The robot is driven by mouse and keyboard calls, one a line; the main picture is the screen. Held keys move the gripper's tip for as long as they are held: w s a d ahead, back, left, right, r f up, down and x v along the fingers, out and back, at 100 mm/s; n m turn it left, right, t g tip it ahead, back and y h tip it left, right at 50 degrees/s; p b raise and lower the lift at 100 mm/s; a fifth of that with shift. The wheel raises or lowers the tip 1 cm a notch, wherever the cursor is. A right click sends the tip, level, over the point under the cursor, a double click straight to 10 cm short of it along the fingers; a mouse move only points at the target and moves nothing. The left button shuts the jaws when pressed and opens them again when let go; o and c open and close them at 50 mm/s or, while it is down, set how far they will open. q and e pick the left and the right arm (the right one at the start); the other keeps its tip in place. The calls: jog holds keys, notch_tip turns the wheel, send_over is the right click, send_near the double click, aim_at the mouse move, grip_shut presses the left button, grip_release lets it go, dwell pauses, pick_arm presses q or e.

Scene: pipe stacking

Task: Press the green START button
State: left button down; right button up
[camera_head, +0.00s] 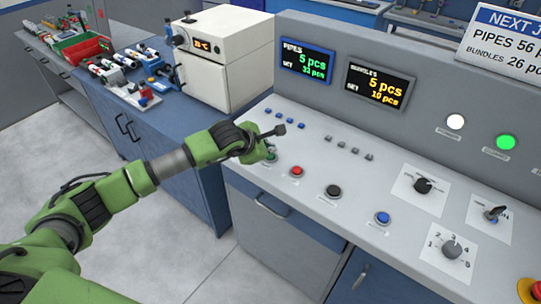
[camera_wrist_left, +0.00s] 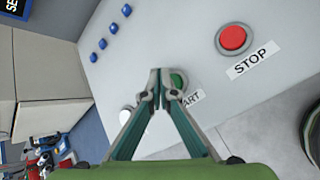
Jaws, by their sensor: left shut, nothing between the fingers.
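The green START button (camera_wrist_left: 178,80) shows in the left wrist view, partly hidden behind my left gripper's fingertips; its label is partly covered. In the head view the green button (camera_head: 271,154) shows just beside the gripper on the console's left end. My left gripper (camera_wrist_left: 160,84) is shut and empty, with its fingertips right in front of the button. I cannot tell whether they touch it. In the head view my left gripper (camera_head: 268,150) reaches over the panel from the left. My right gripper is not in view.
The red STOP button (camera_head: 296,171) is close to the right of the green one and also shows in the wrist view (camera_wrist_left: 233,38). A black button (camera_head: 333,191) and a blue button (camera_head: 382,218) follow along the panel. Small blue buttons (camera_head: 290,118) lie behind the gripper.

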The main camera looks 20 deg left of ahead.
pick_arm(q)
jog(key=shift+f, duration=0.1)
dwell(0.7)
jog(key=shift+f+b, duration=0.3)
jog(key=shift+b, duration=0.45)
jog(key=shift+f+b, duration=0.5)
jog(key=shift+b, duration=0.15)
dwell(0.4)
dwell(0.3)
jog(key=shift+r, duration=0.85)
jog(key=shift+r+p, duration=1.2)
jog(key=shift+r, duration=1.35)
